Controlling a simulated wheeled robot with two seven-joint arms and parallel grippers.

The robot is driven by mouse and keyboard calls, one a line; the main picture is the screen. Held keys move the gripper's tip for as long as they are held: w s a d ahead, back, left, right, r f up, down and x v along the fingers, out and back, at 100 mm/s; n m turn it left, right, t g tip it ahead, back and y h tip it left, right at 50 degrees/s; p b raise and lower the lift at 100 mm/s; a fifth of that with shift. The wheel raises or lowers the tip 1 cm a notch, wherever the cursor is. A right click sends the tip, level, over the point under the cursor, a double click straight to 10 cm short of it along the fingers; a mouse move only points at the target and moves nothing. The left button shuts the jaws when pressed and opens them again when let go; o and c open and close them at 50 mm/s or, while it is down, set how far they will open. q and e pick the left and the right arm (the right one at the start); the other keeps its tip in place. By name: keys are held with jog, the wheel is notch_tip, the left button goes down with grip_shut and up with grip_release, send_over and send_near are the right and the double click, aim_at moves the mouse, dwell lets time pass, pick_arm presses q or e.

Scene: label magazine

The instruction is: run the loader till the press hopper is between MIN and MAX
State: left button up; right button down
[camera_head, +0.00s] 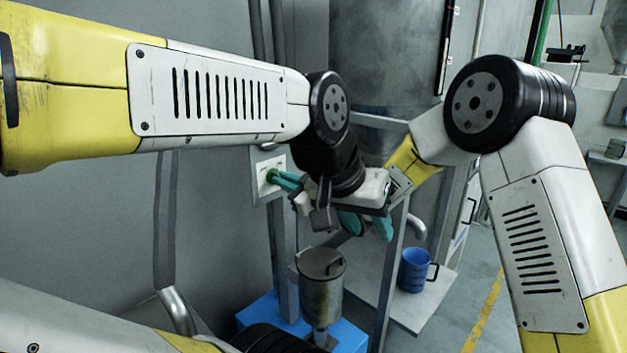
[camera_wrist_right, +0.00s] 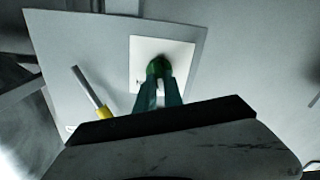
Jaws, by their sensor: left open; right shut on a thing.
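A green button or knob (camera_head: 272,175) sits on a small white panel (camera_head: 266,190) on a grey post. My right gripper (camera_head: 287,181) has its teal fingers shut on the knob. The right wrist view shows the closed fingertips at the green knob (camera_wrist_right: 158,67), on a white square plate (camera_wrist_right: 178,50). My left gripper (camera_head: 368,225) is open and empty, with teal fingers pointing down, in front of my right arm. A lidded metal canister with a tapered bottom (camera_head: 322,285), perhaps the hopper, stands on a blue base below. No MIN or MAX marks are readable.
A large grey tank (camera_head: 385,60) stands behind the arms. A blue mug (camera_head: 414,270) stands on a pale low platform (camera_head: 440,290) to the right of the canister. Grey frame posts stand close to the grippers. Open floor with a yellow line lies at right.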

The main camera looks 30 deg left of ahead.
jog(key=n, duration=0.4)
jog(key=shift+s+f+n, duration=0.1)
jog(key=shift+n, duration=0.3)
dwell(0.4)
jog(key=c, duration=1.5)
grip_release()
jog(key=shift+o, duration=0.2)
jog(key=v, duration=0.7)
jog(key=shift+d, duration=0.4)
jog(key=shift+s, duration=0.1)
